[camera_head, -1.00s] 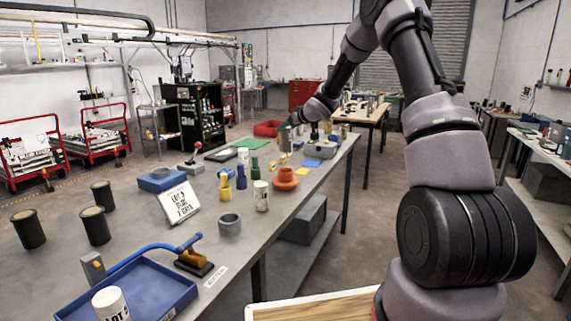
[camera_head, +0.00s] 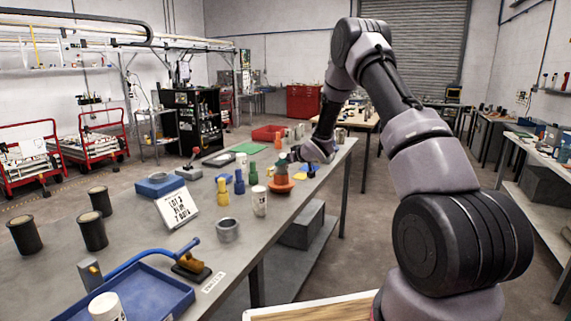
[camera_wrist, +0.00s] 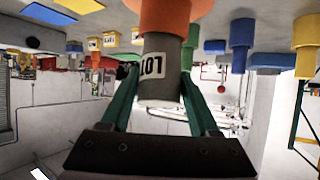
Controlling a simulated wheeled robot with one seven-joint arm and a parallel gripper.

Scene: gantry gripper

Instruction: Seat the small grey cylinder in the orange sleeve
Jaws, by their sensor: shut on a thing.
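The orange sleeve (camera_head: 281,186) stands on the long grey table in the head view, with a wide base. My gripper (camera_head: 292,158) is right above it. In the upside-down wrist view, my gripper's green fingers (camera_wrist: 160,72) are shut on the small grey cylinder (camera_wrist: 158,92), which has a white label reading "LOT". The cylinder's lower end meets the orange sleeve (camera_wrist: 170,12) in that view and its tip is hidden there. It looks in line with the sleeve. I cannot tell how deep it sits. In the head view the cylinder is mostly hidden by my gripper.
Yellow (camera_head: 222,191), blue (camera_head: 239,182) and green (camera_head: 253,173) pegs stand left of the sleeve. A white labelled cylinder (camera_head: 259,201) and a grey ring (camera_head: 228,230) stand nearer. The table's right edge is close by.

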